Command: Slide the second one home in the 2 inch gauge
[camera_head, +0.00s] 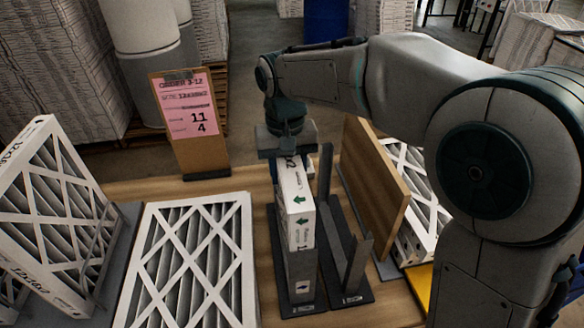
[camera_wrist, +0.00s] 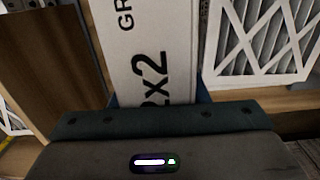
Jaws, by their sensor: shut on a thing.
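A white boxed filter (camera_head: 297,200) with green arrows on its narrow edge stands upright in the head view. My gripper (camera_head: 290,150) is shut on its far end, and the fingertips are mostly hidden. The held filter's edge, printed "x2", also shows in the wrist view (camera_wrist: 158,45). It is lined up with the left grey gauge (camera_head: 302,270), which has a small arrow label on its front. Its lower part is hidden by the gauge, so I cannot tell how deep it sits. A second dark gauge (camera_head: 350,270) with upright posts stands just right.
A filter (camera_head: 190,265) lies flat on the left, and another (camera_head: 55,215) stands at far left. A wooden panel (camera_head: 375,190) stands close on the right, with more filters (camera_head: 415,235) behind it. A clipboard with a pink order sheet (camera_head: 190,115) stands at the back.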

